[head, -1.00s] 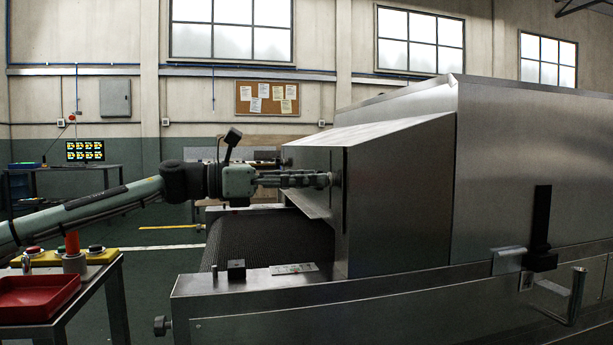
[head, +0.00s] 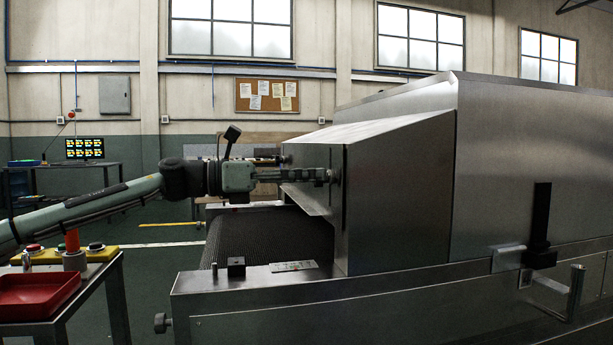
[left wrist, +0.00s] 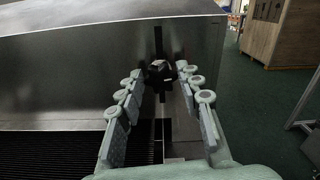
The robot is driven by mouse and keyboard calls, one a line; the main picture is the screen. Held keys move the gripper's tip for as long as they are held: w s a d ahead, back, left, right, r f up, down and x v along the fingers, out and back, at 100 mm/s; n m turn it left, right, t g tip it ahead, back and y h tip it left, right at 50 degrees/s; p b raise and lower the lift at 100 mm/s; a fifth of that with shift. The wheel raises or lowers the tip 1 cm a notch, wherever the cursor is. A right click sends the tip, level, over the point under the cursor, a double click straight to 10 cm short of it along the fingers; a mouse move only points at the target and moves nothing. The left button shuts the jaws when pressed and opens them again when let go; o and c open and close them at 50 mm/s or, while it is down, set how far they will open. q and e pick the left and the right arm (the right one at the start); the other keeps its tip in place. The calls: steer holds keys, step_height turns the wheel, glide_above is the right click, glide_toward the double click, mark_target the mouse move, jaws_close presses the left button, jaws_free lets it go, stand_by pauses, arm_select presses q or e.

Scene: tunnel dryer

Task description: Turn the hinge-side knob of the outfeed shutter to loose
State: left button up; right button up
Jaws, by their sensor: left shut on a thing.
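The outfeed shutter area is the sloped steel hood end (head: 385,190) of the dryer, above the dark mesh belt. A dark knob (left wrist: 160,70) stands on its steel face by a vertical dark slot. My left gripper (head: 326,175) reaches in from the left, level, with its fingertips at the knob. In the left wrist view, the fingers of my left gripper (left wrist: 161,78) lie on both sides of the knob and are shut on it. The fingers mostly hide the knob in the head view. Its turned position cannot be read. My right gripper is not in view.
The mesh belt (head: 265,240) runs below my left arm, inside a steel frame (head: 260,285). A red tray (head: 38,295) and push buttons stand on a table at the left front. A black handle (head: 540,225) sticks up at the right.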

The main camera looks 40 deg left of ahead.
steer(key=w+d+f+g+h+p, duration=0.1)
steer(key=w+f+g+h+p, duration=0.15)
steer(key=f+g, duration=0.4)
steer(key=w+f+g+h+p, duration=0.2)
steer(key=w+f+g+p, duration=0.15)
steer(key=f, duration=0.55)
arm_select(q)
steer(key=shift+w+a+f+n+p, duration=0.1)
steer(key=shift+n+p, duration=0.2)
steer(key=shift+n, duration=3.45)
steer(key=shift+d+f+n+p, duration=0.15)
steer(key=shift+n+p, duration=0.1)
steer(key=shift+n, duration=3.45)
steer(key=shift+w+a+f+n+p, duration=0.15)
steer(key=shift+n+p, duration=0.15)
steer(key=shift+n, duration=3.45)
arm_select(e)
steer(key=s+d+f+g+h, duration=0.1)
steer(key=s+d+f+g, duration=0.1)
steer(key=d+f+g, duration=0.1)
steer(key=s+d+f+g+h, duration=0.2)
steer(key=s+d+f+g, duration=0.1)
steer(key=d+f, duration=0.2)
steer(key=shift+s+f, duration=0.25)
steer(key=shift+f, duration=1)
arm_select(q)
steer(key=shift+s, duration=0.1)
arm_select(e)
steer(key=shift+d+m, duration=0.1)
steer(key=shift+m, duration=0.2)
